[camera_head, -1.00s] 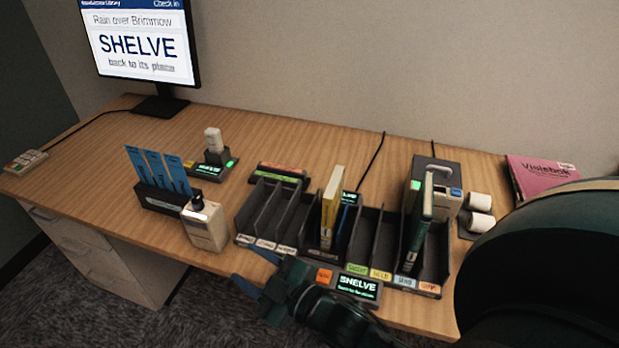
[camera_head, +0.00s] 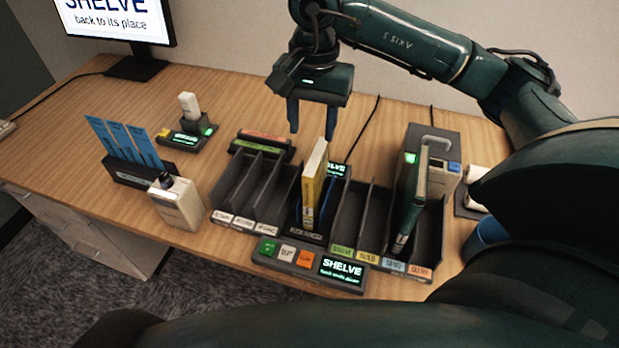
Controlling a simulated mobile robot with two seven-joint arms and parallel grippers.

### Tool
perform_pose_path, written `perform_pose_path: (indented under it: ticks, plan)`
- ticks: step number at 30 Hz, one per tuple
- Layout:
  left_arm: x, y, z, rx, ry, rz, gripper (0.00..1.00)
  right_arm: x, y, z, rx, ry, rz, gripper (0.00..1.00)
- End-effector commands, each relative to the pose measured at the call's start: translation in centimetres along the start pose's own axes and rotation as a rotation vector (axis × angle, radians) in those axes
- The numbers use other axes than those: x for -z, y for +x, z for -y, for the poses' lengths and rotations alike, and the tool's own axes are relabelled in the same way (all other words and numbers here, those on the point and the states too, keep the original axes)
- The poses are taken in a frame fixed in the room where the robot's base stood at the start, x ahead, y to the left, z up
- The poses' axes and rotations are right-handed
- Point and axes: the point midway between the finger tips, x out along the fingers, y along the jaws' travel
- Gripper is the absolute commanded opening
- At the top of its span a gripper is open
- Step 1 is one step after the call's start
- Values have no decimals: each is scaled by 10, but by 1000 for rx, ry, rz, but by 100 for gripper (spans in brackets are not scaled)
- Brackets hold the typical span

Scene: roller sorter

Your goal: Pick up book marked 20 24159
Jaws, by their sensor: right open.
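A yellow book (camera_head: 314,187) with cream page edges stands upright in a middle slot of the dark divided sorter (camera_head: 232,197). A thin blue book (camera_head: 329,190) stands close beside it on the right, partly hidden. A dark green book (camera_head: 411,206) stands in a slot toward the right end. The spine markings are too small to read, so I cannot tell which is 20 24159. My right gripper (camera_head: 312,128) is open and empty, fingers pointing down, above and behind the yellow book in the picture. My left gripper is not in view.
A button panel with a SHELVE display (camera_head: 342,268) lies before the sorter. A grey box with a handle (camera_head: 443,150) stands behind the green book.

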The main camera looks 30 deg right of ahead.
Motion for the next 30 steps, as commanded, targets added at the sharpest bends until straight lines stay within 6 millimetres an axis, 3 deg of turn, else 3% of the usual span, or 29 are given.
perform_pose_path:
  ticks: [2, 12, 20, 24, 30]
  plan:
    - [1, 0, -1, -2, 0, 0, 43, 6, 3, -4, -16, -1, -27, 45]
    - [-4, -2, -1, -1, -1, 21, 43, 8, 62, -5, -18, -1, -25, 45]
    - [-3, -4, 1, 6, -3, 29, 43, 9, 82, -6, -17, -2, -25, 45]
    - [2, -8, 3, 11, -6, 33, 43, 11, 102, -7, -17, -1, -23, 45]
    - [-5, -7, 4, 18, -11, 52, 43, 12, 125, -6, -13, -2, -25, 45]
